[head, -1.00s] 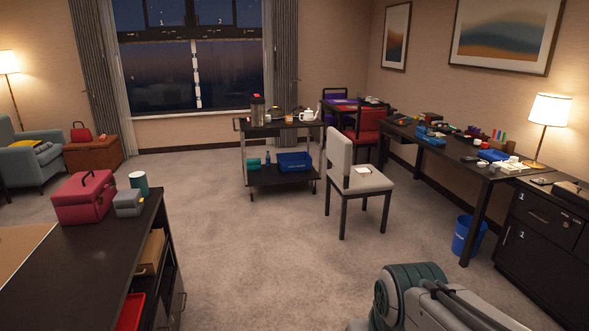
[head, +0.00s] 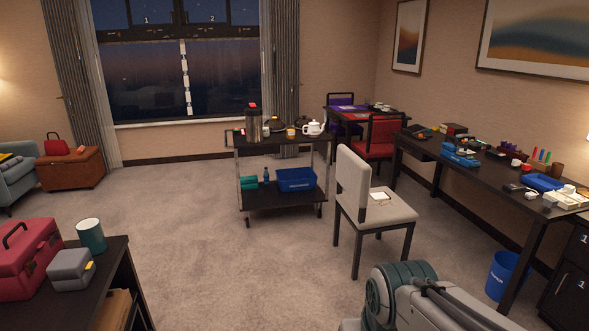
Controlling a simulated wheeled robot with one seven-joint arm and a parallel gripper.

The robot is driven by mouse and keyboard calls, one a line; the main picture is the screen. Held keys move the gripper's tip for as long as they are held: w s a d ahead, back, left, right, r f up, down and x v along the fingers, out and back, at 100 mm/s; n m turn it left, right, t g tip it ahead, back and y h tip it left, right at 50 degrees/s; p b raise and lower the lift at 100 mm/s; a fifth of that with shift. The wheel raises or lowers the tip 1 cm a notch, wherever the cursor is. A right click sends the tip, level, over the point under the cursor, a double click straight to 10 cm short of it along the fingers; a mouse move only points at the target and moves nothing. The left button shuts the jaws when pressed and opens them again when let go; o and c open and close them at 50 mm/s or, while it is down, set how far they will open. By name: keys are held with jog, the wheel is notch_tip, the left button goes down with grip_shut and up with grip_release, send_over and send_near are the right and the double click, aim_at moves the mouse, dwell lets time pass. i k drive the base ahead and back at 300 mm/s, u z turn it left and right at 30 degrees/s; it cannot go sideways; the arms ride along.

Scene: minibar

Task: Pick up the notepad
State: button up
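A small pale, flat item that looks like the notepad (head: 380,196) lies on the seat of a light beige chair (head: 399,214) in the middle right of the head view. It is small in the picture, and nothing covers it. Part of my arm shows at the bottom right, in front of and below the chair. My gripper's fingers are not in view.
A dark cart (head: 283,196) with a blue bin stands left of the chair. A long cluttered desk (head: 482,181) runs along the right, with a blue wastebasket (head: 507,275) under it. A dark counter (head: 112,268) is at lower left. The carpet between is clear.

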aim_at(381, 196)
jog(key=z, duration=0.1)
jog(key=i, duration=1.55)
jog(key=z, duration=0.65)
jog(key=i, duration=1.8)
jog(key=z, duration=0.8)
jog(key=i, duration=1.05)
jog(key=z, duration=0.25)
